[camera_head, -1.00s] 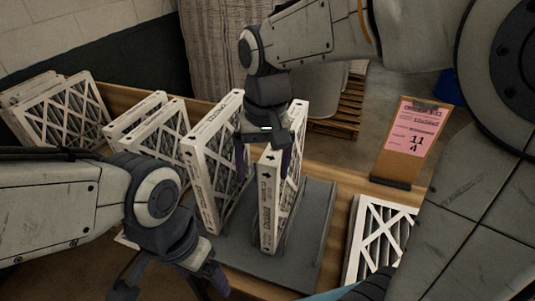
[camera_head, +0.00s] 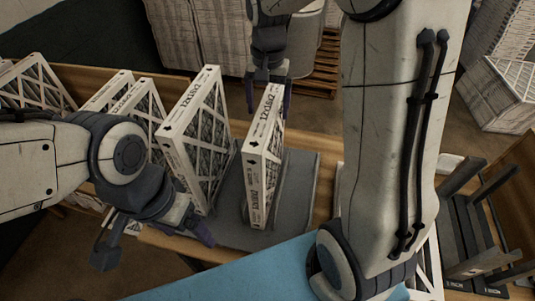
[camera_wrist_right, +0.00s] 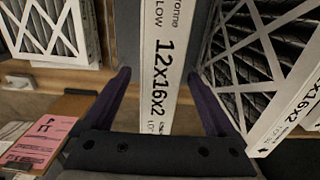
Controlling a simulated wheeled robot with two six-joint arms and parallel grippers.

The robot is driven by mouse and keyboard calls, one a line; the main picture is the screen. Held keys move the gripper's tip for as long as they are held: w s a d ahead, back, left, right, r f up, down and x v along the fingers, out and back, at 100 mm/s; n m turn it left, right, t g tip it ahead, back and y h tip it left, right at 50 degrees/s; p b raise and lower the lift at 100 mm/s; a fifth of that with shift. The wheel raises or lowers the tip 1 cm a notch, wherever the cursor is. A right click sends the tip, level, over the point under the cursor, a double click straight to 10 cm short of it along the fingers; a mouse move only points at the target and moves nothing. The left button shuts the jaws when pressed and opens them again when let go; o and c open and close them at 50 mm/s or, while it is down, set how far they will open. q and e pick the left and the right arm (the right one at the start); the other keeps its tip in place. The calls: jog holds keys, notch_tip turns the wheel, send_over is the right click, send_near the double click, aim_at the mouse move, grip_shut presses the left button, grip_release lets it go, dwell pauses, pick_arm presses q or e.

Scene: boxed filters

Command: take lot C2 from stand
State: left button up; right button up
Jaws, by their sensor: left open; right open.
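Two white-framed pleated filters stand upright on a grey stand (camera_head: 300,200): a left filter (camera_head: 196,135) and a right filter (camera_head: 262,165). No lot mark C2 is readable on them. My right gripper (camera_head: 268,106) is open at the upper far end of the right filter, one finger on each side. In the right wrist view the open fingers (camera_wrist_right: 163,90) flank a white filter edge (camera_wrist_right: 160,75) printed 12x16x2, with visible gaps. Another filter (camera_wrist_right: 270,70) stands close to the right there. My left gripper (camera_head: 155,238) is open and empty at the front left.
More filters (camera_head: 130,100) lean on the wooden bench at the left. A pink sheet (camera_wrist_right: 40,142) on a clipboard shows in the right wrist view. My right arm crosses the head view and hides the bench's right part. A dark rack (camera_head: 480,225) stands at the right.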

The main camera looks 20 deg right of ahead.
jog(key=shift+f, duration=1.25)
grip_shut()
pick_arm(q)
jog(key=shift+r, duration=0.4)
pick_arm(e)
jog(key=shift+r, duration=0.1)
